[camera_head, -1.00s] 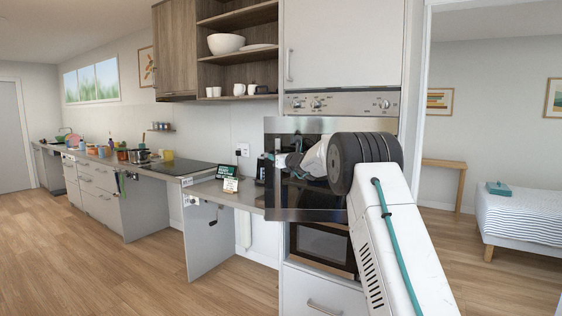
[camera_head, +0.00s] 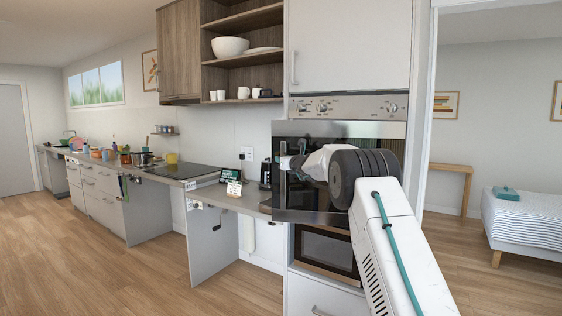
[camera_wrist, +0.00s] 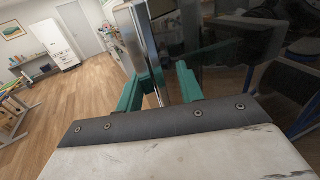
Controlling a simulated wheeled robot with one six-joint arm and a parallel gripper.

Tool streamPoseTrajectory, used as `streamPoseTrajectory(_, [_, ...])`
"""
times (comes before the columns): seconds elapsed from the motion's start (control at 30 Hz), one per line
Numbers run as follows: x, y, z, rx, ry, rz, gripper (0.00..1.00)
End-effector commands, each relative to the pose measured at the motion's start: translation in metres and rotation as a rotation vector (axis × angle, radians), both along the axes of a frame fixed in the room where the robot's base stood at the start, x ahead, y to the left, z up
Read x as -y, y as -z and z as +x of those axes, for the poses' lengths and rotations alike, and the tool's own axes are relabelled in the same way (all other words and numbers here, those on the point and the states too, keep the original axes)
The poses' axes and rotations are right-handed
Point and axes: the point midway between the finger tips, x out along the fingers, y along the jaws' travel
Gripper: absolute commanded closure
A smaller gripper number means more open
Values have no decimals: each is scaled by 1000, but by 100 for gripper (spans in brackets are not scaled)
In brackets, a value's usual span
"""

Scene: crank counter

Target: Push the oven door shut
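The oven door (camera_head: 315,205) is a dark glass panel in the tall cabinet, below the control panel. In the head view its left edge stands out past the cabinet's left side, so it looks slightly ajar. A vertical metal handle (camera_head: 283,190) runs along its left side. My gripper (camera_head: 287,163) is at this handle, in front of the door. In the wrist view the teal fingers (camera_wrist: 160,90) are apart, with an upright metal bar (camera_wrist: 148,50) between them. I see a gap by the right finger; firm contact cannot be told. My arm hides the door's right part.
A microwave (camera_head: 326,250) sits below the oven. The oven's control panel (camera_head: 350,107) is above the door. A counter (camera_head: 245,200) with a small sign and a dark appliance (camera_head: 265,173) adjoins on the left. The wooden floor (camera_head: 130,275) at left is clear.

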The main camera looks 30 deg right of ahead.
Motion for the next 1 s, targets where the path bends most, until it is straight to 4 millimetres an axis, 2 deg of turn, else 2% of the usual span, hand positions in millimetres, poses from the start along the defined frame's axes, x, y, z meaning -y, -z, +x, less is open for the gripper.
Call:
streamPoseTrajectory(0.03, [4,0,-1,-1,6,1,56])
streamPoseTrajectory(0.3, [-9,0,2,0,-7,2,56])
streamPoseTrajectory(0.53, [-12,0,-1,-1,-11,3,56])
streamPoseTrajectory(0.67, [-13,-1,-11,0,-12,3,56])
streamPoseTrajectory(1.0, [-9,-1,-52,0,-6,3,56])
